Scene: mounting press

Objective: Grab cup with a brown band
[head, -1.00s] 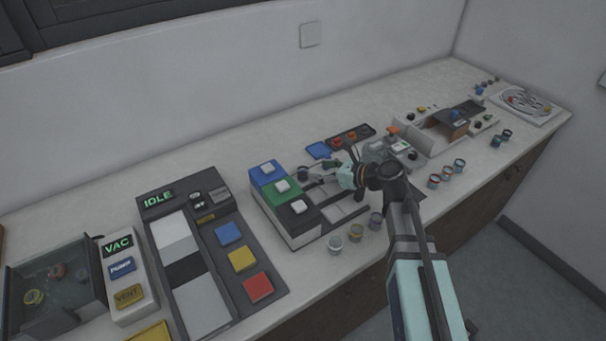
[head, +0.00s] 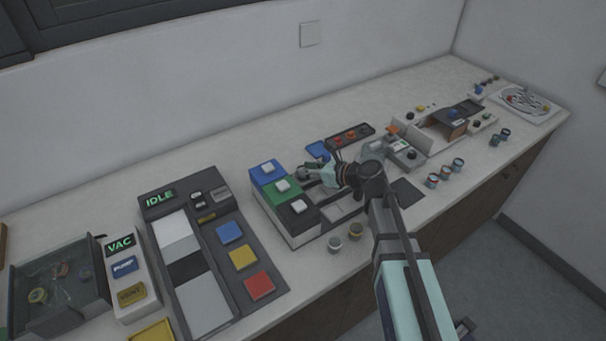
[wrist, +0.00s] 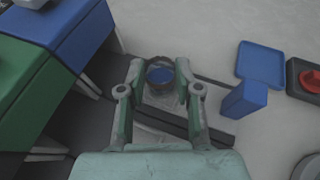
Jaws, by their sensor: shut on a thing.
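My gripper (wrist: 160,82) is shut on a small round cup (wrist: 160,76) in the wrist view. The cup stands between the two fingertips, its blue inside facing up; its outer wall is mostly hidden, so I cannot tell the band's colour. In the head view my gripper (head: 312,172) is at the back of the block with blue, green and black sections (head: 285,190). Two other cups, a front one (head: 335,243) and one beside it (head: 355,231), stand near the counter's front edge, their bands too small to tell.
A blue box (wrist: 244,99) and a blue tray (wrist: 261,64) lie right of my gripper in the wrist view. Red knobs sit on a dark panel (head: 350,136). More cups (head: 445,173) stand farther right. A control panel reading IDLE (head: 160,200) is left.

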